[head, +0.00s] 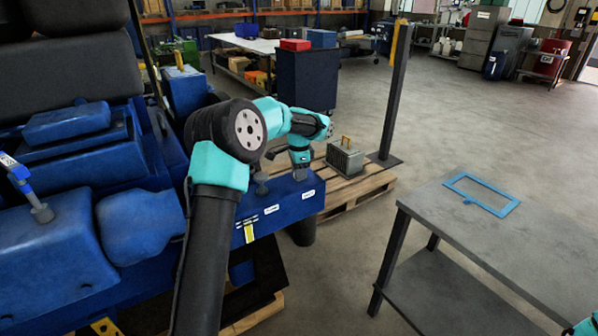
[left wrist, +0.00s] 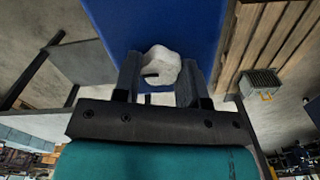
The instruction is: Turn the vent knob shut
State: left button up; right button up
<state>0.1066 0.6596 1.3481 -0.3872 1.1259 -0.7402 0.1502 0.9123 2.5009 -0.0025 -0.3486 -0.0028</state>
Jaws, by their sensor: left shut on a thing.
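The vent knob is a pale, rounded knob (left wrist: 161,66) on the blue block in the left wrist view. It sits between the two dark fingers of my left gripper (left wrist: 160,80). In the head view my left gripper (head: 300,173) points down at the top of the blue block (head: 292,208), near its right end, and is shut on the knob. The gripper hides the knob there.
White labels (head: 308,194) mark the block's front face. A grey finned box (head: 345,160) sits on a wooden pallet (head: 362,188) to the right, near a dark post (head: 393,95). A grey table (head: 470,240) with a blue frame (head: 482,193) stands at right, with open floor between.

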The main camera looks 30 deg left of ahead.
dwell(0.3)
pick_arm(q)
jog(key=o, duration=0.9)
notch_tip(320, 180, up, 18)
jog(key=shift+f, duration=0.25)
dwell(0.4)
